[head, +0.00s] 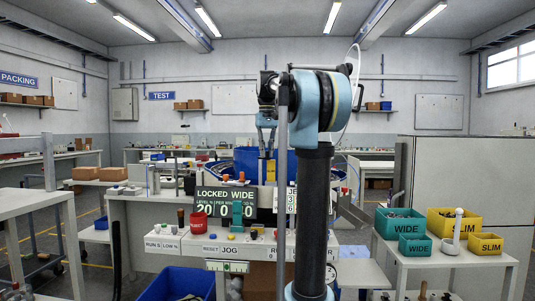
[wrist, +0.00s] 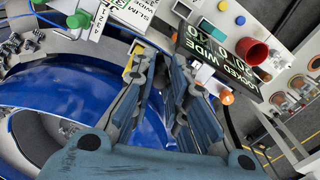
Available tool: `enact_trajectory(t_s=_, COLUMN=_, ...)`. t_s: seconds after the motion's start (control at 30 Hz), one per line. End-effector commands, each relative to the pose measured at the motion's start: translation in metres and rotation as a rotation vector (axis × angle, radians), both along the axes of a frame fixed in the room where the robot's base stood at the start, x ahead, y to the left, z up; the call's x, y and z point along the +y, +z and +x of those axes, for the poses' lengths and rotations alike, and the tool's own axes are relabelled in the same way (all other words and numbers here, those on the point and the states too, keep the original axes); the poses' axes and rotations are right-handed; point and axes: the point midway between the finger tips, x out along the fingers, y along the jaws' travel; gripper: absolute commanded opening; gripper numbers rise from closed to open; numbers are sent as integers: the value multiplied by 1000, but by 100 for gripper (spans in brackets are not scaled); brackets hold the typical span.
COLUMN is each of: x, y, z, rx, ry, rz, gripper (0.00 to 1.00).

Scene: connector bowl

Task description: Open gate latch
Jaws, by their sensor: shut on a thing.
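My gripper (wrist: 162,58) reaches in over the blue bowl in the wrist view, its two grey-blue fingers closed in on a small part at their tips. A yellow piece (wrist: 132,62) shows beside the left fingertip; I take it to be the gate latch, mostly hidden by the fingers. In the head view my gripper (head: 266,135) points down behind my arm, with the yellow piece (head: 271,172) just below. The blue bowl (wrist: 62,105) has a curved rim; in the head view (head: 247,160) it is partly hidden.
Green and yellow bins (head: 400,222) sit on the right table. A blue crate (head: 178,284) is low in front. My arm blocks the middle.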

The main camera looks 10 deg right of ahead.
Motion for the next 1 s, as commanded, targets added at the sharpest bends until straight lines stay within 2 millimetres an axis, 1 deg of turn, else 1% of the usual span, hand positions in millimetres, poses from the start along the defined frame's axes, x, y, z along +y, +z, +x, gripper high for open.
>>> enact_trajectory(t_s=0.3, x=11, y=0, z=-4, rx=-2, ry=-271, rz=3, gripper=0)
enact_trajectory(t_s=0.5, x=16, y=0, z=-4, rx=-2, ry=-400, rz=2, gripper=0)
enact_trajectory(t_s=0.73, x=20, y=0, z=-4, rx=-3, ry=-489, rz=2, gripper=0)
enact_trajectory(t_s=1.0, x=20, y=0, z=-4, rx=-3, ry=-523, rz=2, gripper=0)
